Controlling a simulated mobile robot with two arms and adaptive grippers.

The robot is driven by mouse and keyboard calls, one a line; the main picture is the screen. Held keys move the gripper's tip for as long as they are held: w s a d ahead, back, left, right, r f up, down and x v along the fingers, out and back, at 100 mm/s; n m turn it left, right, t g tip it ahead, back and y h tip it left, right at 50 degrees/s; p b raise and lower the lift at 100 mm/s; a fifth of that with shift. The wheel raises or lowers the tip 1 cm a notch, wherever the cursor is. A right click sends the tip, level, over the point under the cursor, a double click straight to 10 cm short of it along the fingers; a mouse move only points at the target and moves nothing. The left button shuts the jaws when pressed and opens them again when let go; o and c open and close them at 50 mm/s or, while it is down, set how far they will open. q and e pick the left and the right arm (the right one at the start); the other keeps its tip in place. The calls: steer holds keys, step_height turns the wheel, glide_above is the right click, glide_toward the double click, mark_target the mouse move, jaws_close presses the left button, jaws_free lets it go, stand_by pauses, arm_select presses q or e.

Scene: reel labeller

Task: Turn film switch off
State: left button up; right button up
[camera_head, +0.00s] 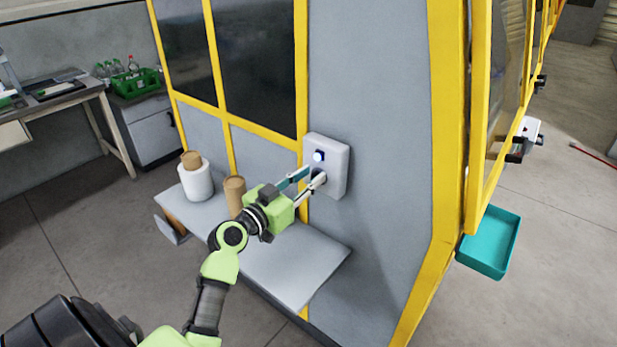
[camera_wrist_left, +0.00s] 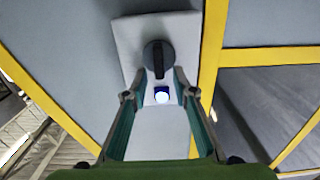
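The film switch is a black rotary knob (camera_wrist_left: 158,56) on a white box (camera_head: 336,165) fixed to the grey machine wall. In the left wrist view its grip bar lines up with the box's long side. A lamp (camera_head: 318,156) glows blue-white on the box beside the knob; it also shows in the left wrist view (camera_wrist_left: 162,96). My left gripper (camera_head: 313,176) is at the box, its fingers apart. In the left wrist view the fingertips (camera_wrist_left: 165,76) stand on either side of the knob's near end; I cannot tell whether they touch it. My right gripper is not in view.
A grey shelf (camera_head: 285,262) lies below my left arm, with a white roll (camera_head: 196,182) and a brown roll (camera_head: 234,194) on it. Yellow frame posts (camera_head: 449,130) edge the machine. A teal tray (camera_head: 490,243) sticks out at right. Open floor lies beyond.

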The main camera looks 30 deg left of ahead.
arm_select(q)
jaws_close()
steer(key=shift+a+n, duration=0.1)
steer(key=shift+n, duration=0.2)
steer(key=n, duration=0.3)
steer(key=shift+a+f+n, duration=0.1)
steer(key=shift+a+n, duration=0.25)
steer(key=shift+n, duration=0.05)
steer(key=n, duration=0.3)
steer(key=shift+a+f+n, duration=0.15)
steer(key=shift+a+n, duration=0.1)
steer(key=shift+n, duration=0.05)
steer(key=n, duration=0.3)
steer(key=n+p, duration=0.1)
steer(key=n, duration=0.1)
steer(key=shift+w+a+f, duration=0.1)
steer(key=shift+a+f, duration=0.2)
steer(key=shift+f, duration=0.05)
steer(key=shift+a+f+n+p, duration=0.1)
steer(key=shift+f+n+p, duration=0.1)
steer(key=shift+n, duration=1)
steer(key=shift+f+n+p, duration=0.15)
steer(key=shift+f+n, duration=0.05)
steer(key=shift+n, duration=1)
